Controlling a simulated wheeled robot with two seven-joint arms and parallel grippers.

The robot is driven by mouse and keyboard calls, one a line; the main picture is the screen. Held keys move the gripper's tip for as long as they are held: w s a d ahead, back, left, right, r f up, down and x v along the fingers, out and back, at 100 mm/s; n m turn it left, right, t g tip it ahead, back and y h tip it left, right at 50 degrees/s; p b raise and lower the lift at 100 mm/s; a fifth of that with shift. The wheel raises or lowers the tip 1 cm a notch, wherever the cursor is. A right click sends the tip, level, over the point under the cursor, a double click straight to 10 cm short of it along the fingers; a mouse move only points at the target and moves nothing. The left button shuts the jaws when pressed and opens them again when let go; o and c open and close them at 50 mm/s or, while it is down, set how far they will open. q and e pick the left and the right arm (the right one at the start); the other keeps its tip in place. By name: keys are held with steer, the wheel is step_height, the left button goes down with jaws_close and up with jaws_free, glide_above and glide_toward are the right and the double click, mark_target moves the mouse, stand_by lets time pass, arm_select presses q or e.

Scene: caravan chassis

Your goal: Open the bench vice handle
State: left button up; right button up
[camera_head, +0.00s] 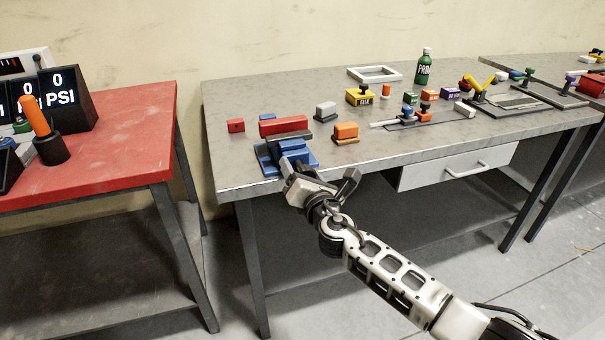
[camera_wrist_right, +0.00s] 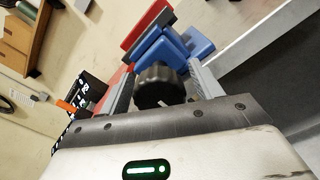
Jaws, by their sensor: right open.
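The bench vice (camera_head: 270,162) is blue with a red block behind it, at the front left edge of the grey workbench. In the right wrist view the vice's blue body (camera_wrist_right: 170,50) stands just beyond my fingers. Its round black handle knob (camera_wrist_right: 158,84) lies between the two fingers, with the fingers spread on either side; I cannot tell whether they touch it. My left gripper is not in view.
The grey workbench (camera_head: 225,120) holds several small coloured blocks, a white frame (camera_head: 374,74) and a green bottle (camera_head: 424,66). A drawer (camera_head: 458,167) hangs under its front. A red table (camera_head: 130,130) with a PSI display (camera_head: 66,98) stands at left, across a gap.

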steer(key=shift+s+d+f, duration=0.1)
steer(key=shift+s+d, duration=0.05)
steer(key=shift+s, duration=0.4)
arm_select(q)
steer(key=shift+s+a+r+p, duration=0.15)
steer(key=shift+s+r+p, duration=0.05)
steer(key=shift+p, duration=0.5)
arm_select(e)
steer(key=v, duration=1.4)
steer(key=shift+s, duration=0.4)
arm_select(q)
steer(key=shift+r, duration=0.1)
arm_select(e)
steer(key=shift+d, duration=0.15)
